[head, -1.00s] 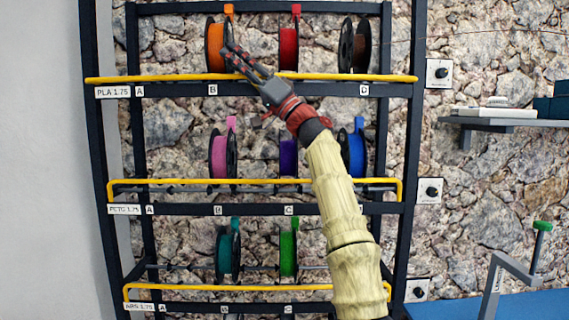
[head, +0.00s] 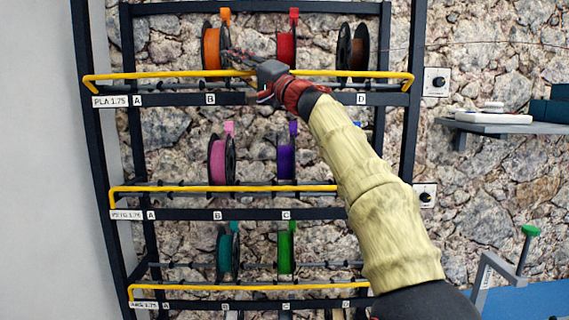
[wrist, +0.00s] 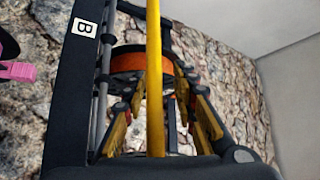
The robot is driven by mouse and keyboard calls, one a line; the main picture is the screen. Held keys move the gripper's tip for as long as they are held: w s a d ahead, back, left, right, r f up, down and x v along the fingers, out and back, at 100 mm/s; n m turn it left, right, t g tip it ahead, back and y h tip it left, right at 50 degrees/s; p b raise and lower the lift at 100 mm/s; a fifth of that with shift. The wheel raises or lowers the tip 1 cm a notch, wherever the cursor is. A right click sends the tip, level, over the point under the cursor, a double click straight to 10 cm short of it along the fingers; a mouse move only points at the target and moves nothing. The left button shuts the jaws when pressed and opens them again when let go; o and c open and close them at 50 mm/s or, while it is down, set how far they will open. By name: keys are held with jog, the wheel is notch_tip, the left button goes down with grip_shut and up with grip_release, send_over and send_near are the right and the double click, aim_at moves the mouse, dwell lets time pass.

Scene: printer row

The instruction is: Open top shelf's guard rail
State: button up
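The top shelf's yellow guard rail (head: 150,75) runs across the front of the top shelf (head: 185,100), above its front edge, with its bent ends showing at both sides. My gripper (head: 232,56) is at the rail, near the orange spool (head: 211,48) and left of the red spool (head: 287,47). In the wrist view the rail (wrist: 154,60) runs lengthwise between the two fingers (wrist: 168,105). The fingers stand apart with gaps on both sides of the rail, so my gripper looks open. The orange spool (wrist: 160,65) shows behind the rail. My gripper hides part of the rail in the head view.
A dark brown spool (head: 352,48) stands on the right of the top shelf. The middle shelf's rail (head: 160,189) and the bottom shelf's rail (head: 180,287) lie below. A wall shelf (head: 480,126) with boxes is at the right.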

jog(key=m+h+p, duration=0.1)
jog(key=p, duration=0.3)
jog(key=w+m+h+p, duration=0.1)
jog(key=p, duration=0.3)
jog(key=shift+w+r+m, duration=0.25)
jog(key=shift+r+m, duration=0.05)
jog(key=w+m+g+h+p, duration=0.1)
jog(key=p, duration=0.7)
jog(key=shift+m+h+p, duration=0.3)
jog(key=shift+m, duration=0.1)
jog(key=w+m+g+p, duration=0.1)
jog(key=p, duration=0.8)
jog(key=w+m+g+h+p, duration=0.1)
jog(key=p, duration=0.9)
jog(key=shift+w+d+f+m+h, duration=0.1)
jog(key=shift+f+m+h, duration=0.2)
jog(key=shift+f+m, duration=0.1)
